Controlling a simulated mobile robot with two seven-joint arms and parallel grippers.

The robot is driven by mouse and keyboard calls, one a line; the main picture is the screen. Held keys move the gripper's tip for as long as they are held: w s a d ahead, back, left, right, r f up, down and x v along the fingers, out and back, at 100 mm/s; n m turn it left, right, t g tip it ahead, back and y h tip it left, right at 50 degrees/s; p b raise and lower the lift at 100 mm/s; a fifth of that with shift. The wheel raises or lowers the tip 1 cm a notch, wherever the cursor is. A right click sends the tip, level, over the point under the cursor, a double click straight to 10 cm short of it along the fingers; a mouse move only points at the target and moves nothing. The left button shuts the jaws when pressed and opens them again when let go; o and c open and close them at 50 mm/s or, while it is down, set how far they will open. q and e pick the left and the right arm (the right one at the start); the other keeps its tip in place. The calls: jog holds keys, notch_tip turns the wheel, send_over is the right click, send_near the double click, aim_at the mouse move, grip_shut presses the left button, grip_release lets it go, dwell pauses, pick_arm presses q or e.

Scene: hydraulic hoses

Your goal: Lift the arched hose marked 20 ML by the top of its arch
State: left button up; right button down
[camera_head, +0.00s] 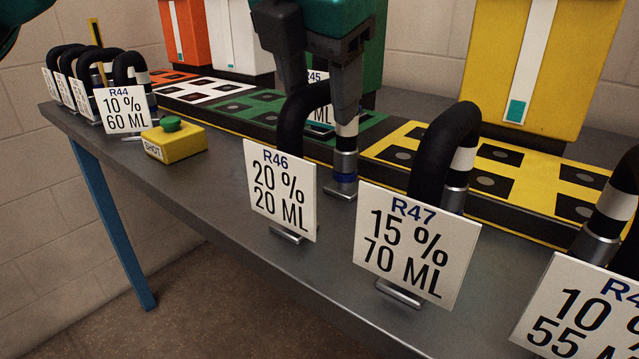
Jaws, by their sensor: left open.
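The arched black hose marked R46, 20 % 20 ML (294,128) stands upright on the bench behind its white card (281,190). Its right leg ends in a silver fitting with a blue band. My left gripper (318,100) comes down from the top with its two dark fingers apart, at the top of this arch. One finger hides part of the arch's right side. I cannot tell whether the fingers touch the hose. My right gripper is not in view.
The hose marked R47, 15 % 70 ML (433,140) stands close on the right. Another hose with a 10 % 55 ML card (585,310) is at the right edge. A yellow SHOT button box (175,143) and more hoses stand left. Coloured trays (400,143) line the back.

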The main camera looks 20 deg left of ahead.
pick_arm(q)
jog(key=shift+w+f, duration=0.25)
jog(key=shift+f, duration=0.25)
jog(key=shift+c, duration=0.5)
grip_shut()
jog(key=shift+r, duration=0.1)
